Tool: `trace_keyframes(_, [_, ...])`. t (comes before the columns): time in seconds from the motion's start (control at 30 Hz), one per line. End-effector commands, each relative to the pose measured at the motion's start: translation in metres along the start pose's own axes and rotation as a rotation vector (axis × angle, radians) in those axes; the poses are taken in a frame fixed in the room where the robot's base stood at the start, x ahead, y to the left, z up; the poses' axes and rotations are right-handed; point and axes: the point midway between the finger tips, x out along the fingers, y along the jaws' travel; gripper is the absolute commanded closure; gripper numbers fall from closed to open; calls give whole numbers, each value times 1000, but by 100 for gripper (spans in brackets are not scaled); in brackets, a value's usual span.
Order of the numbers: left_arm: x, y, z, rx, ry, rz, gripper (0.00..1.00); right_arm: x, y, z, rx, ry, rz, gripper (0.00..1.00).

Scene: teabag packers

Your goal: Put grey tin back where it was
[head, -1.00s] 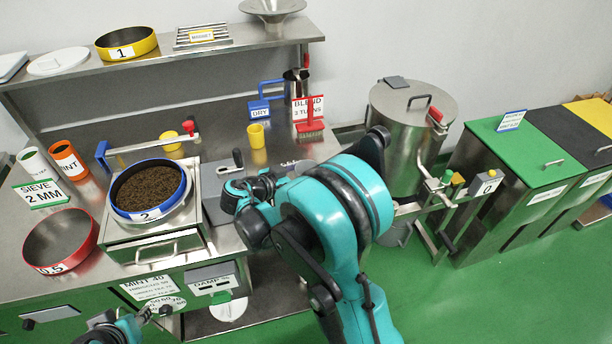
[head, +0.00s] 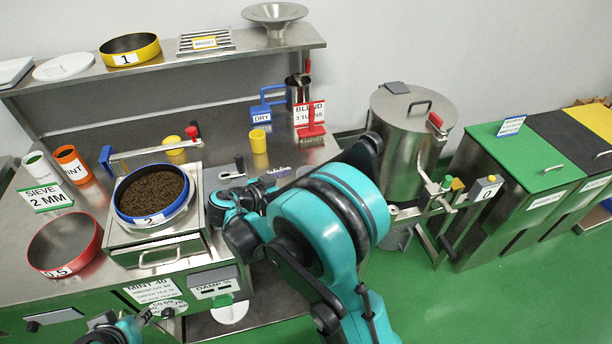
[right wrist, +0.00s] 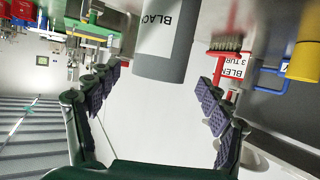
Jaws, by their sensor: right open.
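The grey tin (right wrist: 158,66), with a white label reading "BLAC…", shows upside down at the top middle of the right wrist view. My right gripper (right wrist: 160,95) is open, its dark padded fingers wide apart on either side of the tin's line and apart from it. In the head view my right gripper (head: 232,205) is over the bench right of the blue sieve, and I cannot make out the tin there; my arm may hide it. My left gripper (head: 150,316) is at the bottom left, by the bench front; its jaws are too small to read.
A blue sieve of dark leaf (head: 150,192) sits on the sifter. White (head: 38,165) and orange (head: 70,163) tins stand at left. A yellow cup (head: 258,142), red brush (head: 312,128) and "BLEND" sign (head: 308,113) stand behind my right gripper. A steel drum (head: 408,140) stands right.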

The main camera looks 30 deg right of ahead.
Motion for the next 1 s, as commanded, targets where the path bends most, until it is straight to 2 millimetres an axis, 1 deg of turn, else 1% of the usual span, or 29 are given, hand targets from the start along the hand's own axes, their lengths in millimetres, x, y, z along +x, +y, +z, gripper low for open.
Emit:
trace_keyframes(0.03, [-6,0,-4,0,0,0,67,-14,-1,-3,-3,0,-5,21])
trace_keyframes(0.1, [-10,0,-7,0,0,0,67,-30,-1,-3,-2,0,-5,21])
trace_keyframes(0.2, [-14,0,-10,0,0,0,67,-50,-1,-2,-2,0,-4,21])
trace_keyframes(0.3, [-18,0,-12,0,0,0,67,-64,0,-2,-2,0,-3,21])
trace_keyframes(0.4, [-19,0,-14,0,0,0,67,-74,0,-1,-1,-1,-2,21])
trace_keyframes(0.53, [-20,0,-14,0,0,0,67,-75,6,-4,-52,-41,-10,21])
trace_keyframes(0.67, [-19,0,-14,0,0,0,67,-69,25,-8,-218,-176,-64,21])
trace_keyframes(0.77, [-19,0,-14,0,0,0,67,-70,49,-6,-385,-316,-162,21])
trace_keyframes(0.87, [-19,0,-14,0,0,0,67,-79,72,0,-531,-435,-300,21])
trace_keyframes(1.0, [-19,0,-14,0,0,0,67,-101,103,11,-679,-540,-533,21])
